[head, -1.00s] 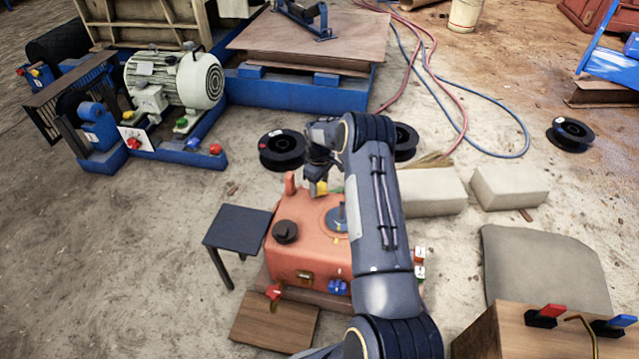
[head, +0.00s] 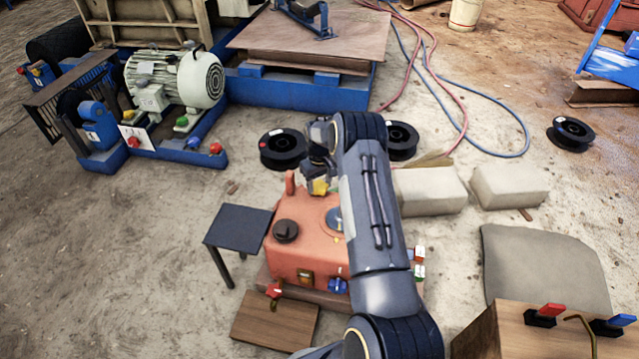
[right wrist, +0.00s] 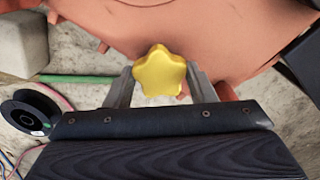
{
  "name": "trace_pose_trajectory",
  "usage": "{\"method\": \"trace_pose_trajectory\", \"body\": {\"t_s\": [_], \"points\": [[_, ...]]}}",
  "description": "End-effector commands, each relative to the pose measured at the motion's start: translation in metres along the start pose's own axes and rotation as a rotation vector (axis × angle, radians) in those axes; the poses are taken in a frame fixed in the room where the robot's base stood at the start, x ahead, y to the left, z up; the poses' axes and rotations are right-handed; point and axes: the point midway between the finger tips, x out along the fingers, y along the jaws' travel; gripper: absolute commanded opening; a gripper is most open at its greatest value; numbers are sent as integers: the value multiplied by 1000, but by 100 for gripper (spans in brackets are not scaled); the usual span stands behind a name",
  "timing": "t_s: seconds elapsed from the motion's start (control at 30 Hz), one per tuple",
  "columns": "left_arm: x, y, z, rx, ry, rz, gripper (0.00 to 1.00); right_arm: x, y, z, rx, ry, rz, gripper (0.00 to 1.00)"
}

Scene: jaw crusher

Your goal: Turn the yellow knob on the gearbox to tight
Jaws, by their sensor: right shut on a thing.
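The orange gearbox (head: 299,241) stands on a wooden base in the lower middle of the head view. The yellow knob (head: 320,187) sits at its far upper edge, partly hidden by my gripper. In the right wrist view the knob (right wrist: 160,72) is star-shaped with rounded lobes. My right gripper (head: 318,180) reaches down over it from the far side. Its two fingers, seen in the right wrist view (right wrist: 157,78), stand on either side of the knob and are shut on it. My right arm hides the gearbox's right side. My left gripper is not in view.
A dark small table (head: 238,228) stands left of the gearbox. Black cable reels (head: 282,149) and pale blocks (head: 430,191) lie beyond it. A wooden box with levers (head: 535,335) is at the lower right. Bare ground lies to the left.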

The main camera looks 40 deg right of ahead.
Motion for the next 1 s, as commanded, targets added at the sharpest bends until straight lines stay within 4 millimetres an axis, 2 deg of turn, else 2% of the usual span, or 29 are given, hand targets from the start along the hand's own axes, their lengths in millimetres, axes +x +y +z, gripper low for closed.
{"method": "trace_pose_trajectory", "body": {"t_s": [0.27, 0.3, 0.47, 0.77, 0.87, 1.0], "points": [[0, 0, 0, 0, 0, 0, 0, 0, 0, -1, -1, 3, 1, 27], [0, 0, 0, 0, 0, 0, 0, -1, 0, -1, -1, 3, 1, 53], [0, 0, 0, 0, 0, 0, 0, 0, 0, -1, -1, 2, 1, 72], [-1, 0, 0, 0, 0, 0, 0, -2, 0, 0, -2, 1, 0, 72], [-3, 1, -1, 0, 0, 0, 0, -8, 0, -1, -2, 2, 0, 72], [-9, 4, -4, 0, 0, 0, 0, -27, 0, -1, -2, 3, 1, 72]]}}
